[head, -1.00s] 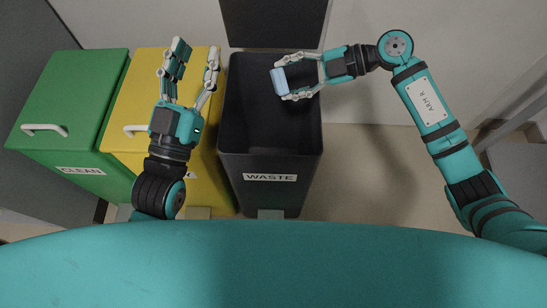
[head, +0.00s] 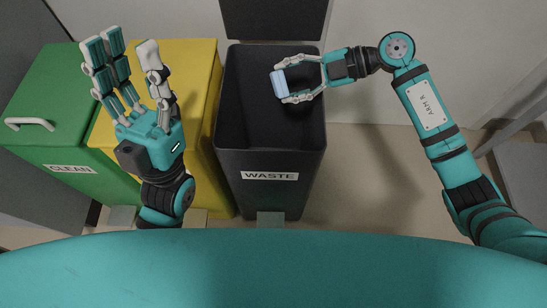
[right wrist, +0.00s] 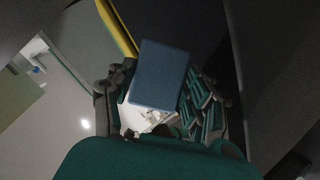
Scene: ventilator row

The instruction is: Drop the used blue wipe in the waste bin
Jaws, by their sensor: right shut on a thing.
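The blue wipe (head: 279,83) is a small light-blue block held between the fingertips of my right gripper (head: 282,82). It also shows in the right wrist view (right wrist: 160,75), between the fingers. The black waste bin (head: 270,175), labelled WASTE, has its lid raised at the back. The wipe and gripper are over the bin's opening in the head view; their height above the rim is hard to tell. My left gripper (head: 121,62) is open and empty, over the yellow and green bins.
A yellow bin (head: 200,75) stands left of the waste bin. A green bin (head: 45,90) labelled CLEAN, with a white handle, is further left. A wall rises behind them. Grey furniture (head: 525,160) is at the right edge. Floor is clear right of the waste bin.

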